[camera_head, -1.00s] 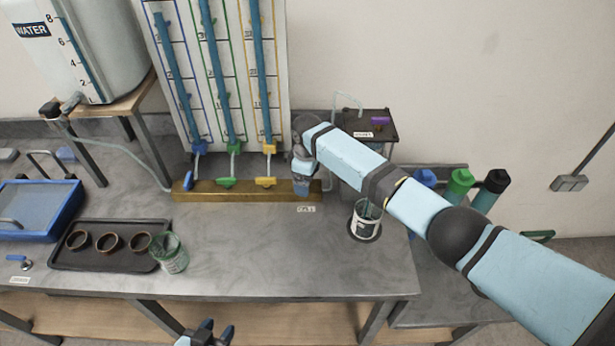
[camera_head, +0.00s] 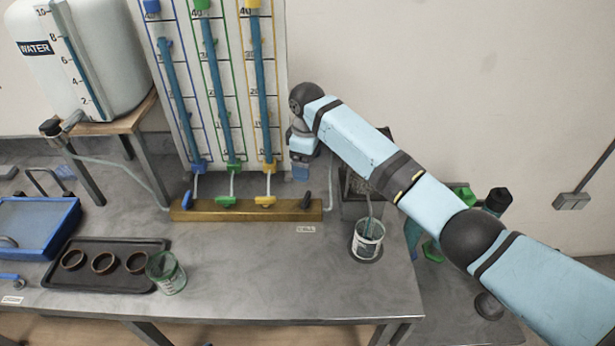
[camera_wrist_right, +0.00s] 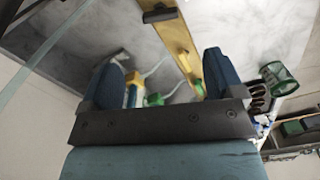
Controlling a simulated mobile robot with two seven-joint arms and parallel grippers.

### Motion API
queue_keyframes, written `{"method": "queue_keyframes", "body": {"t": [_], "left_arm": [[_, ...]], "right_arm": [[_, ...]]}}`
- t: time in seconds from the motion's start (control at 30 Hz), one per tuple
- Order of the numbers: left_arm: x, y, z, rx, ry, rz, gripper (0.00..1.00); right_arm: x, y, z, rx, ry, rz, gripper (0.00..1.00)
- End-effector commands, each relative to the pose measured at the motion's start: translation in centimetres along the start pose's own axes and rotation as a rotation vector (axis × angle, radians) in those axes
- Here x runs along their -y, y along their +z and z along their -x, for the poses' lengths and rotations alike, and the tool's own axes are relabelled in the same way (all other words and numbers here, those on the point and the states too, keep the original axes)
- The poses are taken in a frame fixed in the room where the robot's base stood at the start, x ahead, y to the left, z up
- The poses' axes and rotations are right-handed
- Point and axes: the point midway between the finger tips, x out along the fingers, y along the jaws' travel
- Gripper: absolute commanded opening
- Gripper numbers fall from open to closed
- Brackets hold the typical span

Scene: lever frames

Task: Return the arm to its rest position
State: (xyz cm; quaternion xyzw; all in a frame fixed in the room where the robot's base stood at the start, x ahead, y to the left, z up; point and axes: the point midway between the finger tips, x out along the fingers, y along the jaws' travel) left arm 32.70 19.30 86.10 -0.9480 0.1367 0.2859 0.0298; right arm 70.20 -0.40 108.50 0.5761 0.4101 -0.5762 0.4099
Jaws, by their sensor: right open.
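My right arm comes in from the right in the head view. Its gripper (camera_head: 300,172) hangs in front of the gauge board's right edge, above the right end of the brass manifold (camera_head: 190,211). It looks apart from the manifold. In the right wrist view the two dark blue fingers stand wide apart, with the gripper (camera_wrist_right: 163,78) empty between them. The manifold carries blue, green and yellow levers and a black lever (camera_head: 306,199) at its right end. My left gripper is not in view.
A dark tray (camera_head: 100,280) with brown rings and a green-rimmed jar (camera_head: 168,275) are at left. The water tank (camera_head: 75,60) is at the back left. The middle bench top is clear.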

Motion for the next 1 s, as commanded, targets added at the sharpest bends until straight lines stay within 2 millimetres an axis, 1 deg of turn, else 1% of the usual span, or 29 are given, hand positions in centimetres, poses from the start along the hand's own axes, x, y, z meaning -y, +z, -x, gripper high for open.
{"method": "queue_keyframes", "body": {"t": [0.1, 0.2, 0.57, 0.63, 0.67, 0.77, 0.87, 0.9, 1.0], "left_arm": [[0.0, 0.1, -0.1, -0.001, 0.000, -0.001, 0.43], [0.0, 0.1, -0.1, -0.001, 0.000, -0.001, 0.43], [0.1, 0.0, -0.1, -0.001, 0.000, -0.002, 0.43], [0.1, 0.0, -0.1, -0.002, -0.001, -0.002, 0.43], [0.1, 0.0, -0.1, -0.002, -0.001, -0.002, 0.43], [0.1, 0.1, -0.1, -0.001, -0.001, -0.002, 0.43], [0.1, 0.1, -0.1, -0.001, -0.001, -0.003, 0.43], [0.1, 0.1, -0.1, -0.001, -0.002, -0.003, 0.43], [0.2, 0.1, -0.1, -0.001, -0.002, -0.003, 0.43]], "right_arm": [[0.0, 0.0, 0.9, 0.000, 0.000, 0.000, 0.87], [0.0, 0.0, 1.1, 0.000, 0.000, 0.000, 0.87], [0.0, 0.0, 1.1, 0.000, 0.000, 0.000, 0.87], [0.2, 0.1, 0.8, -0.002, -0.002, -0.001, 0.87], [0.4, 0.1, 0.6, -0.006, -0.005, -0.002, 0.87], [2.0, 0.4, -1.3, -0.032, -0.019, -0.014, 0.87], [4.6, 1.4, -4.0, -0.083, -0.038, -0.050, 0.87], [5.9, 1.9, -5.2, -0.107, -0.046, -0.072, 0.87], [9.0, 3.8, -7.8, -0.168, -0.060, -0.142, 0.87]]}}
